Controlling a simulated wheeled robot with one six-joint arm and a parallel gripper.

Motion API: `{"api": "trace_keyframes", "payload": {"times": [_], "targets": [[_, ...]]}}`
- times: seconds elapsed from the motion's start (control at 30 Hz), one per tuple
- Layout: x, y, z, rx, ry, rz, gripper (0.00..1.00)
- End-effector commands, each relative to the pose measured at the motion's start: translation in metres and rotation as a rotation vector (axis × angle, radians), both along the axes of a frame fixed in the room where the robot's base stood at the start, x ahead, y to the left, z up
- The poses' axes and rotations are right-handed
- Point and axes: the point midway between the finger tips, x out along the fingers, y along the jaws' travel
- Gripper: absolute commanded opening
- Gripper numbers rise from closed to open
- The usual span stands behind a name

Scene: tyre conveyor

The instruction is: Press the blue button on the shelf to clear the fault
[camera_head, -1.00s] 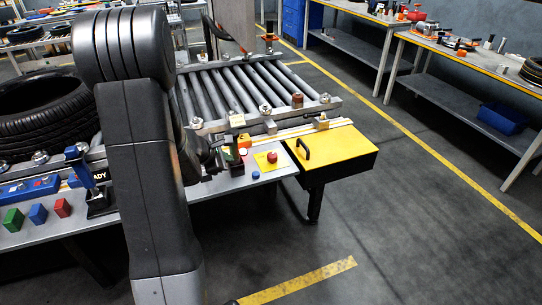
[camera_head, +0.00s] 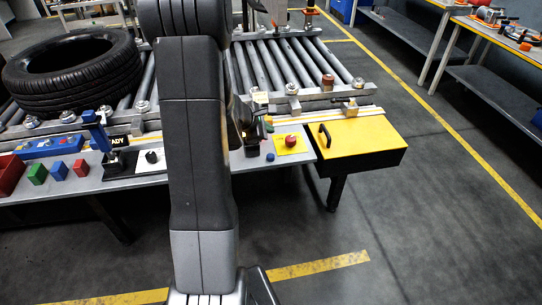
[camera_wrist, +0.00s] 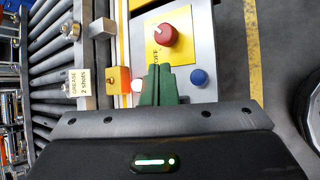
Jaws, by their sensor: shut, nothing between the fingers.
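The blue button (camera_head: 270,157) is a small round cap on the grey shelf, near its front edge. In the wrist view the blue button (camera_wrist: 199,77) is unobstructed, to the right of my gripper's fingertips and apart from them. My gripper (camera_wrist: 160,72) has dark green fingers that are together and empty. The fingertips point towards the yellow plate of the red OFF button (camera_wrist: 165,35). In the head view my arm hides part of the shelf, and the red button (camera_head: 291,143) stands right of the blue one.
An orange-yellow box (camera_wrist: 119,80) and a pale round button (camera_wrist: 137,86) lie left of the fingers. The yellow drawer box (camera_head: 360,142) adjoins the shelf on the right. A tyre (camera_head: 72,72) lies on the rollers. Coloured blocks (camera_head: 58,171) sit at left. Floor at right is clear.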

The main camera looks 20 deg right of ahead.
Motion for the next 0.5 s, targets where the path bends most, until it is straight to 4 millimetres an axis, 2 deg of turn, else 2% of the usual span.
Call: {"api": "trace_keyframes", "payload": {"times": [0.27,0.5], "targets": [[0.0,0.0,-0.029,0.001,0.002,0.0,0.0],[0.0,0.0,-0.065,0.0,0.001,0.0,0.0]]}}
